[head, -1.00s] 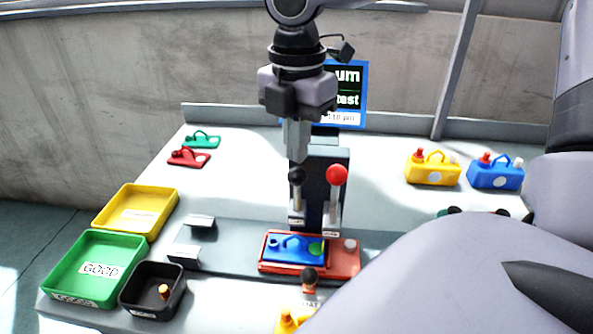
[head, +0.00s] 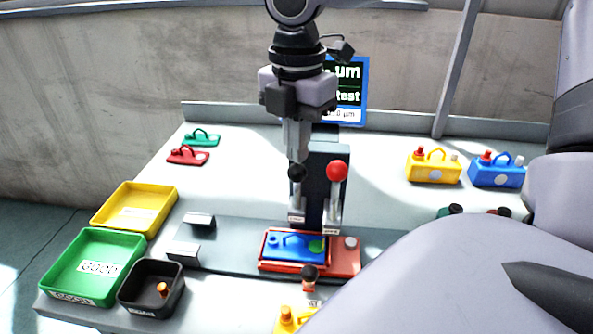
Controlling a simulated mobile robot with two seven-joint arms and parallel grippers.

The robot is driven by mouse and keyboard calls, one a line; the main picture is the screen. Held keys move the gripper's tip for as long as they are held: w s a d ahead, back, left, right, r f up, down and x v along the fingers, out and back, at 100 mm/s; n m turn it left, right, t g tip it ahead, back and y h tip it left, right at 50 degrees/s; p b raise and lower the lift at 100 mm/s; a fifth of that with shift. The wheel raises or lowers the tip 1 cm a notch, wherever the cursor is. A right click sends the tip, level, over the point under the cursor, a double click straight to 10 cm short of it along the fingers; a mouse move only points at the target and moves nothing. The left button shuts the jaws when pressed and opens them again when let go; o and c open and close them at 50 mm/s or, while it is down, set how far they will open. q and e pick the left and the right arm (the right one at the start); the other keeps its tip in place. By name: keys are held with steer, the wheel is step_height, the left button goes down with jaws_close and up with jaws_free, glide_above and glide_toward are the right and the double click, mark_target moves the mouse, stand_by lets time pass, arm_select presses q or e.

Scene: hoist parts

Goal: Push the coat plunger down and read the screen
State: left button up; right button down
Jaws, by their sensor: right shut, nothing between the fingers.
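The plunger with the black knob (head: 297,173) stands on the left of the dark test stand (head: 327,165). The plunger with the red knob (head: 337,171) stands on its right; I cannot read their small labels. My right gripper (head: 297,158) points down, shut and empty, with its tips at the top of the black knob. The screen (head: 347,90) behind is partly hidden by my gripper; "um" and "test" show. A blue hoist part (head: 290,246) lies in the red fixture (head: 345,262) below the plungers. My left gripper is not in view.
A yellow tray (head: 172,196), a green GOOD tray (head: 52,263) and a black bin (head: 177,288) stand at the left. Yellow (head: 433,168) and blue (head: 497,174) parts stand at the right. My arm covers the lower right.

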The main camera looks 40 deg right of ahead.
mark_target(298, 174)
step_height(298, 174, down, 2)
steer(key=shift+f+b, duration=0.1)
steer(key=shift+b, duration=0.85)
step_height(298, 174, down, 3)
steer(key=b, duration=0.2)
steer(key=shift+r+b, duration=0.2)
steer(key=shift+b, duration=0.2)
steer(key=shift+f+b, duration=0.3)
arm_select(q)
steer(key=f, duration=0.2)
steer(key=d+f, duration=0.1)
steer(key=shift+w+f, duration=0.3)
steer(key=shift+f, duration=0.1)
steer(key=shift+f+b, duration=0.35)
arm_select(e)
steer(key=shift+s+f, duration=0.1)
step_height(298, 174, up, 7)
steer(key=p, duration=0.4)
steer(key=shift+f, duration=0.15)
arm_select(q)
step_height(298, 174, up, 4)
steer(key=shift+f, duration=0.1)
arm_select(e)
steer(key=shift+f, duration=0.1)
